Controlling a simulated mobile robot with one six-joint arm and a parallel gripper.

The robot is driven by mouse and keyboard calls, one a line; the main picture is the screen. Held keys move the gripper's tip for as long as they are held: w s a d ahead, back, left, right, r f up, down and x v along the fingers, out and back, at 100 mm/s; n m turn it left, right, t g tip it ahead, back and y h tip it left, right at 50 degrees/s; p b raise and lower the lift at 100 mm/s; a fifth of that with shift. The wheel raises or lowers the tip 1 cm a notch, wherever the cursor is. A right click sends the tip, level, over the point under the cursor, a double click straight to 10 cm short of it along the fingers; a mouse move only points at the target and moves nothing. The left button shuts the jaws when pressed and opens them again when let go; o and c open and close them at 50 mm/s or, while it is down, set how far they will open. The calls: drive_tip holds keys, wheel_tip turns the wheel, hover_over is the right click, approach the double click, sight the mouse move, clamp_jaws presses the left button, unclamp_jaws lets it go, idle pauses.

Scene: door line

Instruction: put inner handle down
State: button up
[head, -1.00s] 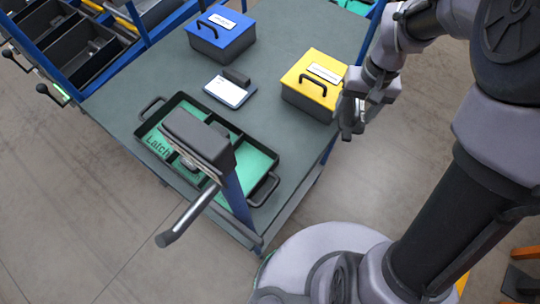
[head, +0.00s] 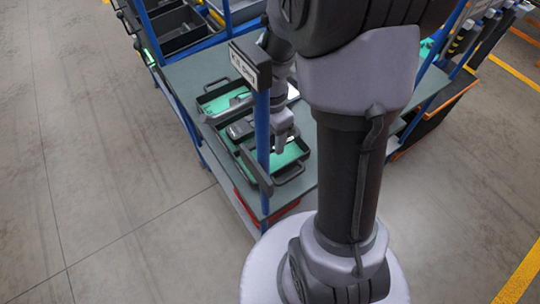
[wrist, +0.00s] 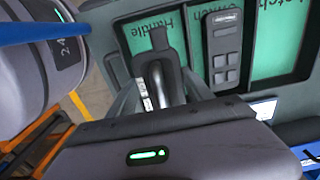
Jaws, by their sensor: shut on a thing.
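My gripper (head: 281,146) is over the near end of the parts tray (head: 297,152) in the head view. In the wrist view its two fingers are closed on the inner handle (wrist: 156,78), a dark grey piece with a silvery lever. The handle lies across the green compartment marked "Handle" (wrist: 152,31). I cannot tell whether it touches the tray floor. My arm and gripper hide the handle in the head view.
A grey switch panel (wrist: 226,50) lies in the neighbouring compartment. A blue post (head: 262,130) with a sign (head: 249,63) rises close in front of the tray. Black bins (head: 178,27) stand at the back left. The floor at left is clear.

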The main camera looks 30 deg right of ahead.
sight(271, 158)
wheel_tip(271, 158, down, 8)
drive_tip(key=b, duration=0.2)
drive_tip(key=shift+b, duration=0.4)
drive_tip(key=shift+r, duration=0.2)
drive_tip(key=shift+f, duration=0.1)
drive_tip(key=o, duration=1.4)
wheel_tip(271, 158, up, 12)
drive_tip(key=p, duration=0.5)
